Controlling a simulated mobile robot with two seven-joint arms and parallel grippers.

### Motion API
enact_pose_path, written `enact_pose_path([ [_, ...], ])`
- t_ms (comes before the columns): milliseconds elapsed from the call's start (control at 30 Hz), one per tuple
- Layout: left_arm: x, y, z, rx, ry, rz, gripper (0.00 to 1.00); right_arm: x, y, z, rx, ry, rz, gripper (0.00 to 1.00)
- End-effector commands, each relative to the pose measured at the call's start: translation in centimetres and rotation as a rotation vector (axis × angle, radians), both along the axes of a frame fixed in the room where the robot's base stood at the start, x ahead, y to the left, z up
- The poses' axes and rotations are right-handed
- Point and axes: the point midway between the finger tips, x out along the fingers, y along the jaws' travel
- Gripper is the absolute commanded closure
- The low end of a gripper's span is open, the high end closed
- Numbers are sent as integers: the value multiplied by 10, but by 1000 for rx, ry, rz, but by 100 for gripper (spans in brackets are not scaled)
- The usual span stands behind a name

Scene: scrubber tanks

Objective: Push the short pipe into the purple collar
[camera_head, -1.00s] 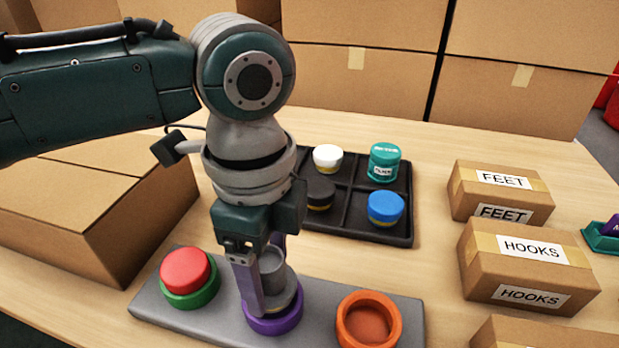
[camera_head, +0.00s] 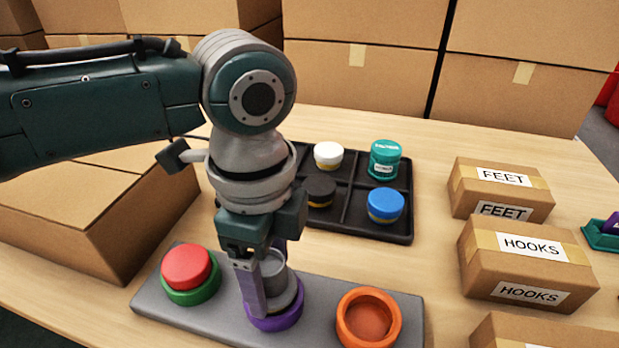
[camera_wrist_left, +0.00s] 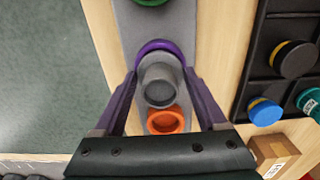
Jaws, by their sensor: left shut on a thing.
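The short pipe (camera_head: 277,272) is a grey, open-topped cylinder with a wider lower part. My left gripper (camera_head: 268,288) is shut on it, fingers pointing down. The pipe stands at the purple collar (camera_head: 275,320) in the middle of a grey base, and its lower end is within the collar's outline. How deep it sits is hidden by the finger and the rim. In the left wrist view the pipe (camera_wrist_left: 160,84) shows between both fingers, with the purple collar (camera_wrist_left: 158,46) behind it. My right gripper is not in view.
The grey base (camera_head: 318,317) also carries a green collar (camera_head: 190,292) with a red piece in it and an empty orange collar (camera_head: 369,318). Behind is a black tray (camera_head: 350,225) with several capped jars. Cartons stand left, right and behind.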

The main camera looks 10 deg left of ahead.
Motion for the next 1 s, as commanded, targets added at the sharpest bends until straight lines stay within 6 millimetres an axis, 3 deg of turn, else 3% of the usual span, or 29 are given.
enact_pose_path([
  [1000, 0, 0, -11, 0, 0, 1, 80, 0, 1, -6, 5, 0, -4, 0],
])
